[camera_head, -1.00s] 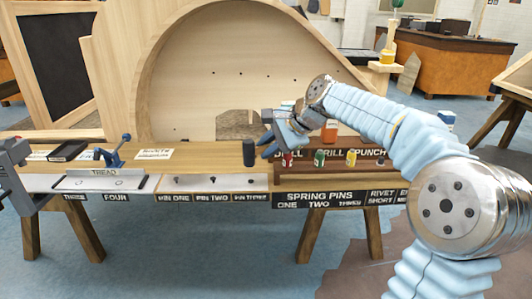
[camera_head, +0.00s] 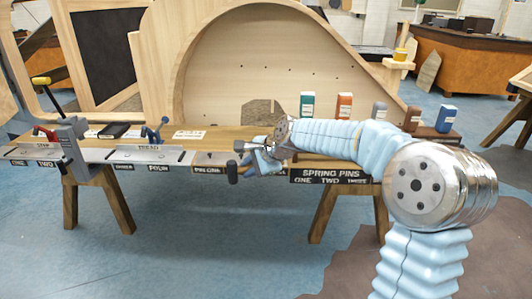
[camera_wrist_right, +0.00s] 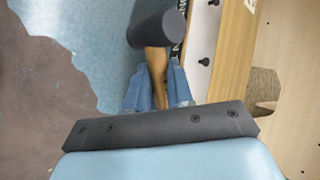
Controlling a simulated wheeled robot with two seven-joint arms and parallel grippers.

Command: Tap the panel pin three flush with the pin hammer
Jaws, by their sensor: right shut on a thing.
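My right gripper (camera_head: 262,160) is shut on the pin hammer's wooden handle (camera_wrist_right: 155,64), and its blue fingers (camera_wrist_right: 157,90) clasp it in the right wrist view. The hammer's dark cylindrical head (camera_head: 233,172) is at the front edge of the pin strip (camera_head: 201,158) in the head view. In the right wrist view the head (camera_wrist_right: 157,28) is beside the strip, over the floor side. Two dark pins stand out there, one nearer (camera_wrist_right: 204,62) and one at the top edge (camera_wrist_right: 213,2); I cannot tell which is pin three. Its label is hidden in the head view. My left gripper is out of view.
The thread fixture (camera_head: 150,154) is left of the pins. Several coloured boxes, including a teal one (camera_head: 307,105), stand behind my right arm. A large wooden frame (camera_head: 170,60) rises behind.

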